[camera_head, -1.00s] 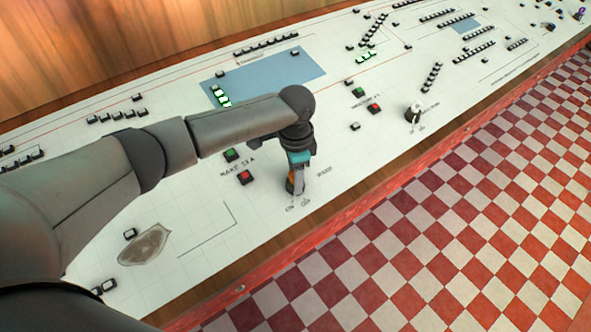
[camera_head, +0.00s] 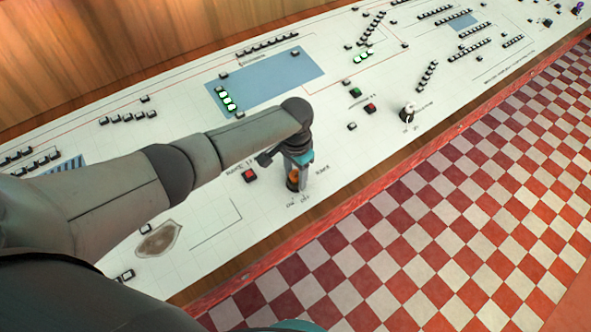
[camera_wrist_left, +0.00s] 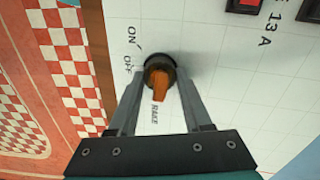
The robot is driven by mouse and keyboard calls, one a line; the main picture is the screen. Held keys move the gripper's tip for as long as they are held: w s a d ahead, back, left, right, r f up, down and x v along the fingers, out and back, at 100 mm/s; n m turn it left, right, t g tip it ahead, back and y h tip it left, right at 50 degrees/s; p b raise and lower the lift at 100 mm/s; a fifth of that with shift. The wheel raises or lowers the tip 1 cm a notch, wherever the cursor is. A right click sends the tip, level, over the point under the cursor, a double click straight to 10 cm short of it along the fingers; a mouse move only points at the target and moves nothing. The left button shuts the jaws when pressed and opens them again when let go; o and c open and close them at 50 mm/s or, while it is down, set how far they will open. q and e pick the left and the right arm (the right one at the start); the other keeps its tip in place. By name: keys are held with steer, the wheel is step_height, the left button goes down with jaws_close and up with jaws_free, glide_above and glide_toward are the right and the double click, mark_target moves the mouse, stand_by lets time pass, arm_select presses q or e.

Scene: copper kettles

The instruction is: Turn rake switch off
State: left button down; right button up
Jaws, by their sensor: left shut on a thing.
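The rake switch is an orange knob on a dark round base (camera_wrist_left: 160,76), set in the white panel beside the printed words ON, OFF and RAKE in the left wrist view. My left gripper (camera_wrist_left: 161,71) has one finger on each side of the knob and is shut on it. In the head view the orange of the knob (camera_head: 293,182) shows small under my left gripper (camera_head: 294,186), near the panel's front edge. Which mark the knob points at is hard to tell. My right gripper is not in view.
A red button (camera_head: 249,175) sits left of the switch on the panel (camera_head: 215,225). A second knob (camera_head: 408,113) stands further right. Green-lit buttons (camera_head: 227,101) lie on a blue area behind. A red and white checkered floor (camera_head: 450,220) lies in front.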

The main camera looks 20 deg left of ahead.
arm_select(q)
steer(key=shift+n+p, duration=0.5)
steer(key=shift+n, duration=0.4)
steer(key=shift+c, duration=1.7)
jaws_free()
steer(key=shift+r+p, duration=0.35)
steer(key=shift+r, duration=0.15)
step_height(320, 180, up, 14)
steer(key=p, duration=0.3)
